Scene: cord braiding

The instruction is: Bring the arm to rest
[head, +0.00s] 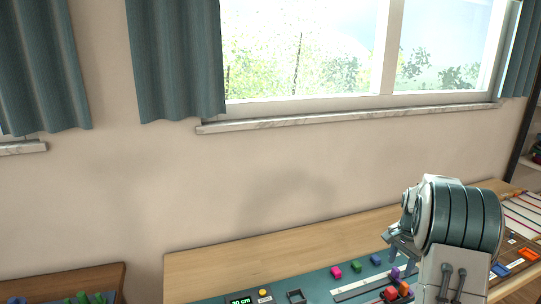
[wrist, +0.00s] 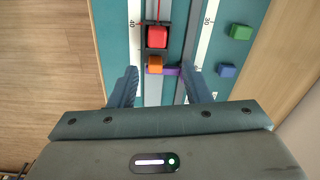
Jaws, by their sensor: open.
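My gripper (wrist: 162,80) is open in the wrist view, its two dark fingers spread apart over the teal board (wrist: 115,45). An orange block (wrist: 154,62) and a purple piece (wrist: 172,71) show in the gap between or just beyond the fingertips; I cannot tell the height between them. A red block (wrist: 156,36) sits in a dark holder beyond them, with a red cord (wrist: 158,10) running from it.
A green block (wrist: 240,32) and a blue block (wrist: 227,70) lie right of the ruled strip. A wooden tabletop (head: 215,263) is bare along the wall.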

